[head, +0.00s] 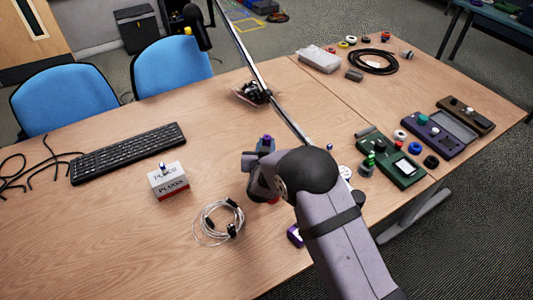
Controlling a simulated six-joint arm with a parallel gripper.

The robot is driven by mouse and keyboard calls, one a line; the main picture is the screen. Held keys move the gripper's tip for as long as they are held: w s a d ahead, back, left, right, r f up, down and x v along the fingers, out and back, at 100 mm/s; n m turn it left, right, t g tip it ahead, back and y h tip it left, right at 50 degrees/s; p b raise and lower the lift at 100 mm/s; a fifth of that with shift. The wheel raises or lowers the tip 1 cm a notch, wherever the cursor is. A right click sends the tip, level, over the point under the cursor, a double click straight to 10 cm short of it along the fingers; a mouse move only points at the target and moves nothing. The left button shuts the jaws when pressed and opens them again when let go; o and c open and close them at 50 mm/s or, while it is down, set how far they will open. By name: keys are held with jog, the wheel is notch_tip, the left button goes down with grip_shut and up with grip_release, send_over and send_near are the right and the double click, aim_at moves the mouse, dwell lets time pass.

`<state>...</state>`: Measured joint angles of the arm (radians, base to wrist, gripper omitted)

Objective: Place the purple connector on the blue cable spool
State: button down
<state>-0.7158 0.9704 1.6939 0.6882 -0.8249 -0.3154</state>
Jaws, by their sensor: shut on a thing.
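My gripper (262,172) is over the middle of the table, mostly hidden behind my own wrist and forearm. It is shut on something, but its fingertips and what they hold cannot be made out. A small dark blue piece with a purple top (267,141) shows just beyond it; I cannot tell whether this is the purple connector or whether it is held. Another purple block (295,236) with a pale face lies on the table, partly behind my arm. Something red (273,200) shows below the gripper. I cannot clearly identify a blue cable spool.
A coiled pale cable (219,222) lies left of my gripper, near a white and red PLUGS box (168,181). A black keyboard (128,153) is further left. Green (401,169) and purple (433,136) devices sit right. The front left of the table is clear.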

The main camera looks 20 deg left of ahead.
aim_at(266, 137)
jog(key=shift+r, duration=1.75)
